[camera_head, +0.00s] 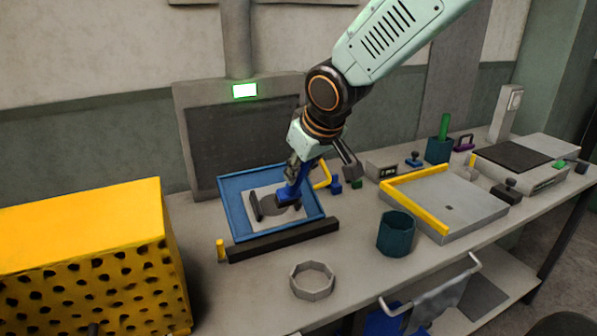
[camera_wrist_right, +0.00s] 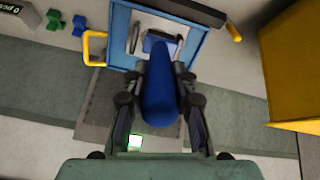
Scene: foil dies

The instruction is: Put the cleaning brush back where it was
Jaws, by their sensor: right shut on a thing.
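My right gripper (camera_head: 298,176) is shut on a cleaning brush with a blue handle (camera_head: 291,190). It holds the brush over the blue-rimmed frame (camera_head: 233,217), above the pale plate with dark pieces inside it. In the right wrist view the blue handle (camera_wrist_right: 160,90) lies between the fingers (camera_wrist_right: 161,82), with the blue frame (camera_wrist_right: 118,35) beyond. I cannot tell whether the brush touches the plate. A dark teal cup (camera_head: 396,235) stands to the right, looking empty. My left gripper is not in view.
A perforated yellow box (camera_head: 85,240) stands at the left. A dark bar (camera_head: 283,239) lies along the frame's front. A grey ring (camera_head: 312,280) is near the bench edge. A grey plate with yellow edging (camera_head: 460,205) and a cup with a green handle (camera_head: 438,150) are farther right.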

